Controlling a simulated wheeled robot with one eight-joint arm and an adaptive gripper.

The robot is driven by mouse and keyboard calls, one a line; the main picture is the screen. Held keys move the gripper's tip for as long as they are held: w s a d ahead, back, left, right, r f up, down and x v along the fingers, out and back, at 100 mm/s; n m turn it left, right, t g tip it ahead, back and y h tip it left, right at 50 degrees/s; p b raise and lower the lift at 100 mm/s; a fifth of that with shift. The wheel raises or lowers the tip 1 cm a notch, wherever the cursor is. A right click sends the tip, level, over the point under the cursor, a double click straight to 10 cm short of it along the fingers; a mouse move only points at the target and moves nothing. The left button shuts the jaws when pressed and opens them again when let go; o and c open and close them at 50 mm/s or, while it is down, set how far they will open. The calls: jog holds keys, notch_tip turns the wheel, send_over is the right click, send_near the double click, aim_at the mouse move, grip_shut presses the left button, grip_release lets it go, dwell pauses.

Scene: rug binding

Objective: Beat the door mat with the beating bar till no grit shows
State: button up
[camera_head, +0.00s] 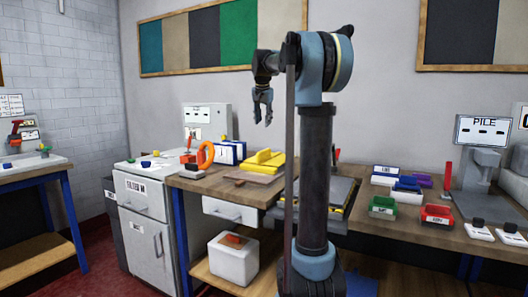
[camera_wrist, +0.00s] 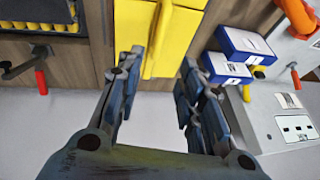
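My gripper (camera_head: 262,108) hangs in the air above the bench, fingers pointing down. In the wrist view my gripper (camera_wrist: 157,90) has its fingers spread with nothing between them. A yellow block with a raised ridge (camera_wrist: 172,40) shows beyond the fingertips; in the head view the yellow block (camera_head: 264,159) lies on a board on the bench. A dark flat slab with yellow along its edge (camera_head: 338,190), partly hidden by my arm, lies to the right; I cannot tell whether it is the door mat. I cannot make out the beating bar or any grit for certain.
An orange ring (camera_head: 206,154) and blue-white boxes (camera_head: 231,151) stand left of the yellow block. Green (camera_head: 382,207) and red (camera_head: 437,215) trays sit at right, before the PILE display (camera_head: 484,130). A white bin (camera_head: 233,261) is below. A red-handled part (camera_wrist: 41,82) stands near the wall.

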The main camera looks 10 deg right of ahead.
aim_at(264, 151)
jog(key=x, duration=1.7)
jog(key=shift+w+f, duration=0.15)
jog(key=shift+c, duration=0.4)
